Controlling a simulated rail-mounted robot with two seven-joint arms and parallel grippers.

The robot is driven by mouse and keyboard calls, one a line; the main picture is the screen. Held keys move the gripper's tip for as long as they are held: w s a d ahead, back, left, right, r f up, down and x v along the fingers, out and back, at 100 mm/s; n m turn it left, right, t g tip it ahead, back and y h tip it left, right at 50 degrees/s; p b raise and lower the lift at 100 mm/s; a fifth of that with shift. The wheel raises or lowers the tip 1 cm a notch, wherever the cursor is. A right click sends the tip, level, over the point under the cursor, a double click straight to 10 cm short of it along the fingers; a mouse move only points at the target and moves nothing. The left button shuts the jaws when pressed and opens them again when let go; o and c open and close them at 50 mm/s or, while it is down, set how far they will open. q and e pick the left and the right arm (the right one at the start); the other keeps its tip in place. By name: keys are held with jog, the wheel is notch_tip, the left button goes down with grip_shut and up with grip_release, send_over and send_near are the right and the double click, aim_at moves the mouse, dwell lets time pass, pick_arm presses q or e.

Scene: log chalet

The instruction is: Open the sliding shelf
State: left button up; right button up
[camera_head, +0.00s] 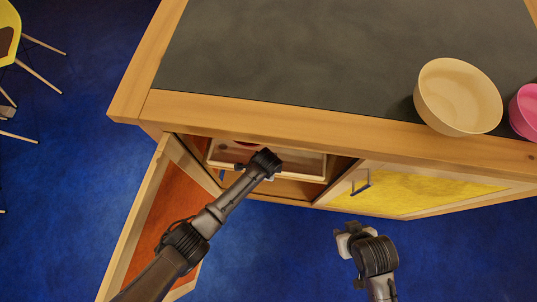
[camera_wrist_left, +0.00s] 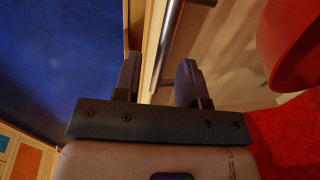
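The sliding shelf (camera_head: 309,175) is a light wooden tray inside the cabinet's open left compartment, under the countertop. A metal bar handle (camera_wrist_left: 167,45) shows along its front in the left wrist view. My left gripper (camera_head: 268,161) is at the shelf's front and hides part of it. In the left wrist view its two fingers (camera_wrist_left: 158,84) are apart, with the bar running into the gap between them. Whether they touch it is unclear. My right gripper (camera_head: 350,240) is in front of the cabinet, below the yellow door, away from the shelf; its finger gap is not clear.
The orange-panelled left door (camera_head: 165,215) stands open at the left. The yellow door (camera_head: 415,192) with a dark handle (camera_head: 361,183) is closed. A beige bowl (camera_head: 458,96) and a pink bowl (camera_head: 527,110) stand on the countertop (camera_head: 300,50). A red round object (camera_wrist_left: 296,45) is near the shelf.

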pick_arm(q)
jog(key=shift+c, duration=0.4)
grip_shut()
